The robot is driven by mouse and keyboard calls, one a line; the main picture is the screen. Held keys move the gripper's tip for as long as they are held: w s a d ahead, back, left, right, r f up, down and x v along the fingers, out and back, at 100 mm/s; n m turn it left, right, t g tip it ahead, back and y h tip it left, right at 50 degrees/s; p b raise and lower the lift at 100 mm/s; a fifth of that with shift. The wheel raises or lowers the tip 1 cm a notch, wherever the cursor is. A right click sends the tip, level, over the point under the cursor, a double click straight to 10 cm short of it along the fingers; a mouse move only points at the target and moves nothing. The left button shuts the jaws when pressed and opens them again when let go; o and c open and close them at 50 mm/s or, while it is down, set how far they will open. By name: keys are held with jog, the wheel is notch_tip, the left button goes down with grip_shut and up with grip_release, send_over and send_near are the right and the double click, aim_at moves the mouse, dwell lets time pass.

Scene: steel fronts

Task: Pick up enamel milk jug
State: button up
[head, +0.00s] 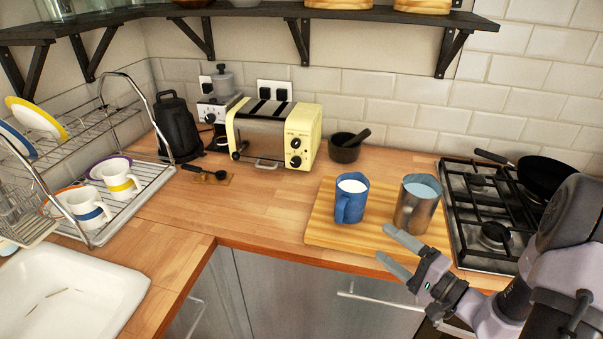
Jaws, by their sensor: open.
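A blue jug (350,200) with a handle at its front stands upright on a wooden board (322,225), with white milk visible inside. A metal jug (416,203) stands just to its right on the same board, and its contents look pale blue-grey. The blue one looks like the enamel milk jug. My gripper (391,248) is open and empty, in front of the board's front edge and below both jugs in the picture. Its two grey fingers point left, apart from the jugs. Neither jug is hidden by the gripper.
A gas hob (487,222) with a black pan (547,176) lies right of the board. A dish rack (150,187) and sink (75,290) are at left. The counter left of the board is clear.

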aim_at(340, 209)
jog(key=b+x, duration=0.3)
jog(key=x, duration=1.3)
jog(key=shift+a+f, duration=0.1)
jog(key=c, duration=1.5)
grip_shut()
jog(key=shift+r, duration=0.25)
